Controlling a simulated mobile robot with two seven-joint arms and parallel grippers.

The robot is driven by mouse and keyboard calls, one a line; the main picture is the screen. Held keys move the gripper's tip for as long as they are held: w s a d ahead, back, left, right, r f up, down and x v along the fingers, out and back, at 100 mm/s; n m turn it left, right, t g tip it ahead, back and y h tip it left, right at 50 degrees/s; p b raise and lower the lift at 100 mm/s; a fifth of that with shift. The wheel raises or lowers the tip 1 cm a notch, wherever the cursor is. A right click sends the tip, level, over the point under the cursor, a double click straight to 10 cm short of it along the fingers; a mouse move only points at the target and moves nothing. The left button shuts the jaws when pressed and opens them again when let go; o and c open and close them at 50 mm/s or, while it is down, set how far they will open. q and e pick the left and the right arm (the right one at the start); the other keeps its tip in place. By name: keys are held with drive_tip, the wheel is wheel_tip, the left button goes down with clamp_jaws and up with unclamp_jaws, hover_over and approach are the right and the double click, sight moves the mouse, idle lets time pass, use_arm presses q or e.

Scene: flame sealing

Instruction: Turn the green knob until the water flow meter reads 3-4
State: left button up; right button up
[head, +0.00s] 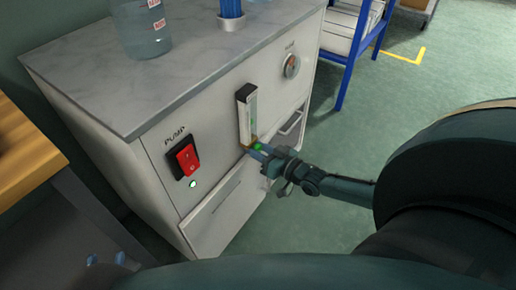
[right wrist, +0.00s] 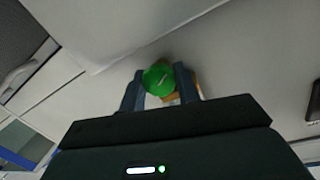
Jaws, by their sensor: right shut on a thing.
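The green knob (head: 259,147) is at the foot of the water flow meter (head: 248,116), on the white cabinet's front. My right gripper (head: 263,150) is shut on the knob. In the right wrist view the green knob (right wrist: 159,78) sits between the two fingers of my right gripper (right wrist: 160,85), with a brass-coloured part partly hidden behind it. My left gripper (head: 106,261) shows only as two bluish fingertips at the bottom left, apart and empty, the rest hidden.
A red pump switch (head: 187,160) with a lit green lamp (head: 193,184) is left of the meter. A bottle (head: 142,27) and a blue cylinder (head: 231,12) stand on the marble top. A wooden bench (head: 25,150) is at the left.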

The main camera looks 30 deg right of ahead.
drive_tip(key=shift+m, duration=0.6)
drive_tip(key=o, duration=1)
